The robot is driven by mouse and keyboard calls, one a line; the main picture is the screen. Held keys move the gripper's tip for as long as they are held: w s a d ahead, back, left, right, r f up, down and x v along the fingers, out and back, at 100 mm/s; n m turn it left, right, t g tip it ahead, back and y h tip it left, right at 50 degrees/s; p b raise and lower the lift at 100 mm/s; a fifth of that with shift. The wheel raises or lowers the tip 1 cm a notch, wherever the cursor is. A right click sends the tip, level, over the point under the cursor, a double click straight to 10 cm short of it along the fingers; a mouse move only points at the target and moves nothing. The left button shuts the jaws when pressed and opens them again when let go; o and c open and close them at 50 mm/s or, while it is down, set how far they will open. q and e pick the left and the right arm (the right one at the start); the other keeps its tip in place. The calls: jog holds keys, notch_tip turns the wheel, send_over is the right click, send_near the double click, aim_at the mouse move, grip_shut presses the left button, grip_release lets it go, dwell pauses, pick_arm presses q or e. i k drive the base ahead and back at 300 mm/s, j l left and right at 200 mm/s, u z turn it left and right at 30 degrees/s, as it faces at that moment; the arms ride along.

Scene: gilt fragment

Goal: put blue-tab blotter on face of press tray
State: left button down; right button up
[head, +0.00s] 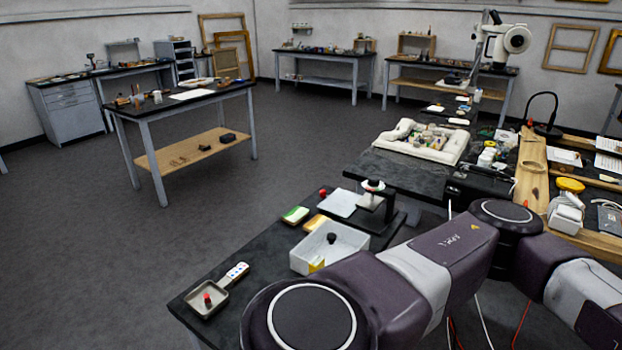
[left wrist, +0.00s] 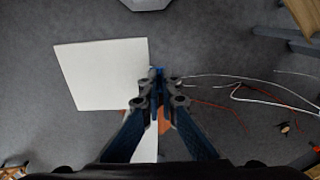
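My left gripper (left wrist: 158,76) shows in the left wrist view, its fingers close together. A bit of blue shows at the fingertips, beside the right edge of a flat white sheet, which looks like the blue-tab blotter (left wrist: 98,74). The sheet appears held at that edge, above the grey floor. Neither gripper shows in the head view. On the near black bench, a white open box (head: 312,262) and a small grey tray with a handle (head: 205,311) stand near my arm; I cannot tell for sure which thing is the press tray.
A white plate (head: 340,203) lies by a small press stand (head: 374,197), with a green-topped pad (head: 295,215) and a yellow pad (head: 316,222) nearby. Loose red and white cables (left wrist: 235,98) lie right of my left gripper. My arm covers the bench's near right part.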

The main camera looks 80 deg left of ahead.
aim_at(342, 202)
jog(key=i+j+u, duration=0.15)
jog(key=i+u, duration=0.15)
jog(key=u, duration=0.2)
jog(key=i+u, duration=0.45)
jog(key=i+l+u, duration=0.1)
jog(key=u, duration=0.4)
jog(key=i+l+u, duration=0.3)
jog(key=u, duration=0.2)
jog(key=i, duration=0.1)
